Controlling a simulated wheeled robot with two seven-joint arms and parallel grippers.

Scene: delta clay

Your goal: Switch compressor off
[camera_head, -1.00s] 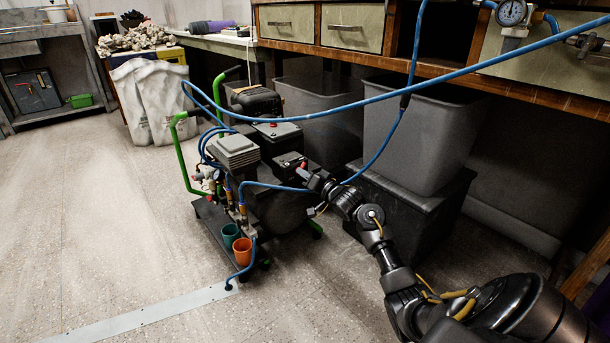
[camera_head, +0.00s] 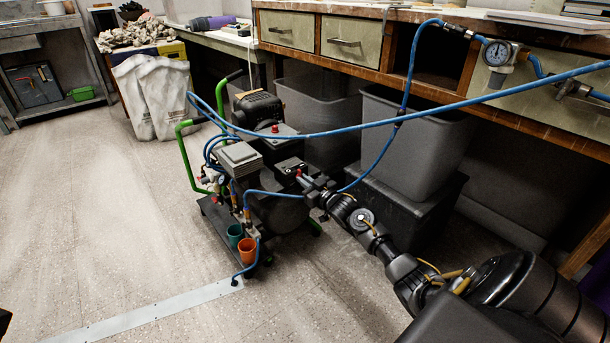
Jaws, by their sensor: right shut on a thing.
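The compressor (camera_head: 272,212) stands on the floor left of centre, a dark machine with green handles, a grey finned block and blue hoses. A small red switch knob (camera_head: 299,173) shows on the dark box on its right side. My right gripper (camera_head: 305,181) reaches in from the lower right and is shut at this knob. The fingertips are small and dark against the box, so the exact contact is hard to see. A second red knob (camera_head: 275,128) sits on top of the compressor. My left gripper is not in view.
Grey bins (camera_head: 415,145) stand close behind my right arm, under the wooden bench (camera_head: 440,82). The floor (camera_head: 110,215) to the left is open.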

